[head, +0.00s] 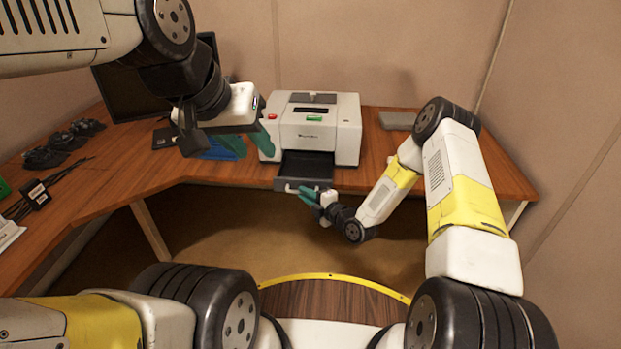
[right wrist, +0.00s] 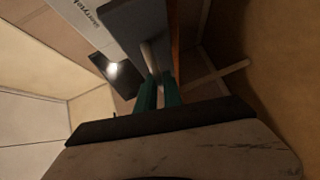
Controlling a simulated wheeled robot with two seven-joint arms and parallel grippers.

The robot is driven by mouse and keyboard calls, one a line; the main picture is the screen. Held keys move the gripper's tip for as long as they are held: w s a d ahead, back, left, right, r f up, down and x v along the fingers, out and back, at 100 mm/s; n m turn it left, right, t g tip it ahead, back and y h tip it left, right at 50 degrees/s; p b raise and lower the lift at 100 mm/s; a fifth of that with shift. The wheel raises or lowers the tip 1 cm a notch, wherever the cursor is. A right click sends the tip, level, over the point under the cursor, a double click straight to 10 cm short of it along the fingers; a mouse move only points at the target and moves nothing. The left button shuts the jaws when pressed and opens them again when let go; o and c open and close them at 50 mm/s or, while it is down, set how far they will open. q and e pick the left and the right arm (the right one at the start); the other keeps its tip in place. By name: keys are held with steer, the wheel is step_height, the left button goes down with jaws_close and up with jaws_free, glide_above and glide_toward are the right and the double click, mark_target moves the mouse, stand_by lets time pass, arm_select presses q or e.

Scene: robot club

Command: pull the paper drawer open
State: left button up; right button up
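A white and grey printer (head: 335,125) stands on the wooden desk. Its paper drawer (head: 307,166) sticks out of the front, with its dark inside showing, and reaches past the desk's front edge. The drawer's grey front panel (right wrist: 136,30) fills the top of the right wrist view, with a pale bar handle (right wrist: 150,58) on it. My right gripper (head: 305,192) is at this handle. Its teal fingers (right wrist: 159,88) are close together on either side of the bar. My left gripper (head: 247,143) is open and empty, left of the printer and above the desk.
A dark monitor (head: 128,90) stands at the back left. Black devices (head: 60,143) and cables lie on the left desk wing. A grey flat box (head: 397,121) lies right of the printer. The floor space before the drawer is free apart from my arm.

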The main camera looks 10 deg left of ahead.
steer(key=o, duration=0.4)
steer(key=shift+o, duration=0.2)
steer(key=v, duration=0.8)
steer(key=shift+w, duration=0.1)
